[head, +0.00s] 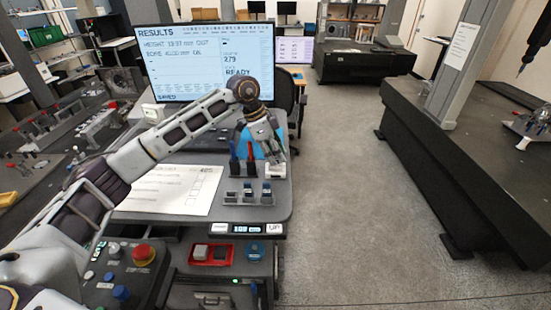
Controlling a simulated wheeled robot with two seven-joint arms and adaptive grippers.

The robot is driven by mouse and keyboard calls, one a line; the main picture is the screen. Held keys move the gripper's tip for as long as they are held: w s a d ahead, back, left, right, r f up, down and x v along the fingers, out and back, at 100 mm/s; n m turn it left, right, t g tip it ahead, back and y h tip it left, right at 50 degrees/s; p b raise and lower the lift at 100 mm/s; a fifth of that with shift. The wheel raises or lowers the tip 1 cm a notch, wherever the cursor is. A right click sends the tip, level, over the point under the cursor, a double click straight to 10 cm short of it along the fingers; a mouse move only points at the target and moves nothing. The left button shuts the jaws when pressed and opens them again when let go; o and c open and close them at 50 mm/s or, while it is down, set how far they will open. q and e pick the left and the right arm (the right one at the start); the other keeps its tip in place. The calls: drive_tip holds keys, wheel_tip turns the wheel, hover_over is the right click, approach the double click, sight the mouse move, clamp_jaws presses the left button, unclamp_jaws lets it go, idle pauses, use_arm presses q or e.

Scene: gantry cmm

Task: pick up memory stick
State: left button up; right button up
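Several small upright items stand in a row of grey holders on the desk, among them a dark one with a blue part (248,189). They may include the memory stick, but they are too small for me to tell. My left gripper (276,155) points down above the desk's back right part, behind that row. A small white block (275,171) is just below its fingertips. Its fingers are small and overlap the background, so I cannot tell whether they are open or hold anything. My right gripper is out of view.
A monitor (205,62) stands behind my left arm. A printed sheet (172,190) lies on the desk (225,218). Dark and red upright items (249,153) stand left of the gripper. A control box with a red button (144,252) is in front. Open floor (350,190) lies right.

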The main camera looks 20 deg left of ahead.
use_arm(q)
clamp_jaws()
drive_tip(key=shift+r, duration=0.15)
drive_tip(key=shift+r, duration=0.2)
wheel_tip(320, 180, up, 27)
drive_tip(key=b, duration=0.3)
drive_tip(key=shift+r, duration=0.15)
idle(0.6)
drive_tip(key=shift+r, duration=0.15)
idle(0.4)
